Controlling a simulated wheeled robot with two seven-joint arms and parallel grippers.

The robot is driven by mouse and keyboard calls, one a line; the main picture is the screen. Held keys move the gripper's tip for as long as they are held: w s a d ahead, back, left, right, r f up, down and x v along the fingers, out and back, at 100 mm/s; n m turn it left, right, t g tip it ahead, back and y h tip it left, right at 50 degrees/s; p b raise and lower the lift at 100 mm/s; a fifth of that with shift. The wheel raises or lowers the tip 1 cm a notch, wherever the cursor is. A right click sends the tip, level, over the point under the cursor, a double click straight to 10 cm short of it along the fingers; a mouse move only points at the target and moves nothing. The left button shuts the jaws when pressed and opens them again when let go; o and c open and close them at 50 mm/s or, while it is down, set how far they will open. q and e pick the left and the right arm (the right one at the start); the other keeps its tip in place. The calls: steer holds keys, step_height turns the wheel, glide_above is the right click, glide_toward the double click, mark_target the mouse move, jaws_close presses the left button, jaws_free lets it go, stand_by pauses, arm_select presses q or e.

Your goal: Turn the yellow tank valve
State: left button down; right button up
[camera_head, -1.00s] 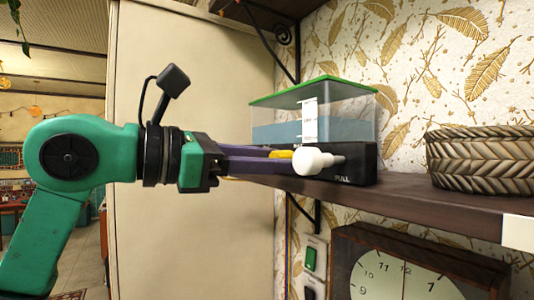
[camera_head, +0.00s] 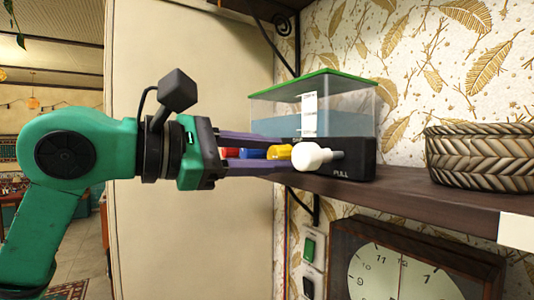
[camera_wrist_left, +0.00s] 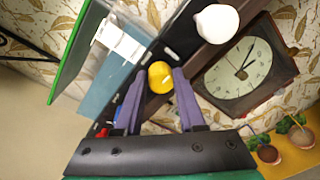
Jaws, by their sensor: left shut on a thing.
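The tank (camera_head: 350,100) is a clear box with a green lid, part filled with blue liquid, on a black base on the shelf. The yellow valve (camera_head: 279,152) sticks out of the base's front. My left gripper (camera_head: 284,153) reaches it from the left, one finger above the other, and is shut on the valve. In the left wrist view the yellow valve (camera_wrist_left: 160,77) sits between the two fingertips. A white knob (camera_head: 311,156) is just right of it. A red valve (camera_head: 229,153) and a blue valve (camera_head: 252,153) show between the fingers. My right gripper is not in view.
The dark wooden shelf (camera_head: 420,200) carries a woven basket (camera_head: 480,157) on the right. A clock (camera_head: 404,279) hangs below the shelf, with a green switch (camera_head: 309,248) beside it. The pale panel (camera_head: 190,80) stands behind my left arm.

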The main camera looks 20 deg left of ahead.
arm_select(q)
steer(key=c, duration=0.8)
jaws_free()
steer(key=o, duration=0.3)
steer(key=shift+w+d, duration=0.15)
steer(key=shift+w, duration=0.05)
steer(key=b+v, duration=0.4)
steer(key=v, duration=1)
steer(key=shift+s, duration=0.25)
